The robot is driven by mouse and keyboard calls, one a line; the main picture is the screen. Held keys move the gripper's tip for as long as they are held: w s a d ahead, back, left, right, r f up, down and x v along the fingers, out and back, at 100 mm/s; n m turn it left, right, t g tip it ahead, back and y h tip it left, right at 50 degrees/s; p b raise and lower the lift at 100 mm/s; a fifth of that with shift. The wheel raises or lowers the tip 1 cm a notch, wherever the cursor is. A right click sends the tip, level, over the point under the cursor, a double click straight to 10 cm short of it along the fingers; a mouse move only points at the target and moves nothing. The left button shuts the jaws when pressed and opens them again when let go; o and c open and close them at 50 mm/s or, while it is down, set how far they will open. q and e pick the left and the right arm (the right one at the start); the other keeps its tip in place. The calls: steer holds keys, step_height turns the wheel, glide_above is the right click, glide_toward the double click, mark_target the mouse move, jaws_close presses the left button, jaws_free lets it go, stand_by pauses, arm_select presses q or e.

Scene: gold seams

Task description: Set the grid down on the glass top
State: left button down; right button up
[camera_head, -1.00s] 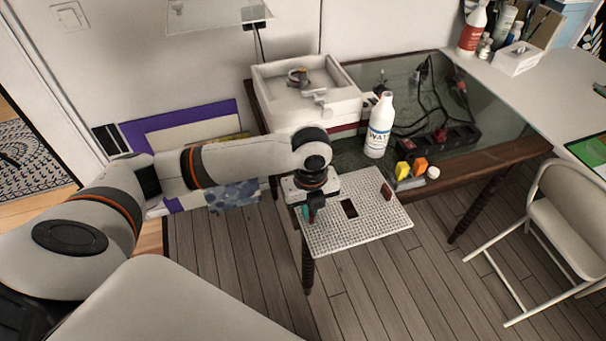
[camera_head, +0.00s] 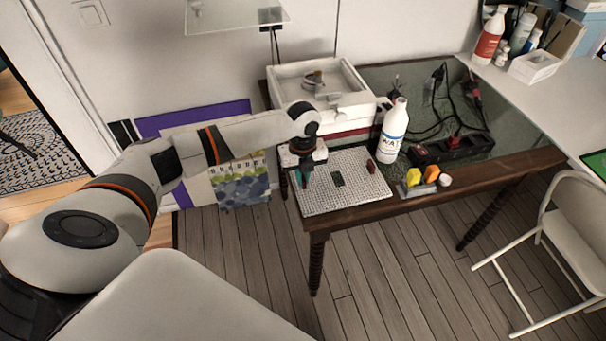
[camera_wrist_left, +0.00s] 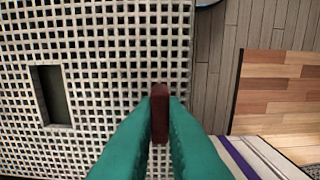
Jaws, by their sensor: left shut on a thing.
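The grid (camera_head: 350,194) is a white perforated plate with one rectangular opening and dark red handles. It lies over the near left corner of the table's dark green glass top (camera_head: 506,132), looking roughly level; I cannot tell whether it touches the glass. My left gripper (camera_head: 304,181) is at the grid's left edge with its green fingers shut on the near dark red handle (camera_wrist_left: 160,115). The other handle (camera_head: 371,166) stands free on the right. In the left wrist view the grid (camera_wrist_left: 95,45) fills the left side, its opening showing dark surface beneath. My right gripper is out of view.
A white bottle (camera_head: 392,131) stands close to the grid's right corner. A white box (camera_head: 320,95) sits behind the grid. Yellow and orange pieces (camera_head: 422,176) lie on the wooden front edge. A power strip (camera_head: 455,148) and cables occupy the right. A folding chair (camera_head: 570,235) stands right.

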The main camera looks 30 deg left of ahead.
arm_select(q)
steer(key=c, duration=1.5)
jaws_free()
steer(key=shift+f, duration=0.1)
step_height(320, 180, up, 12)
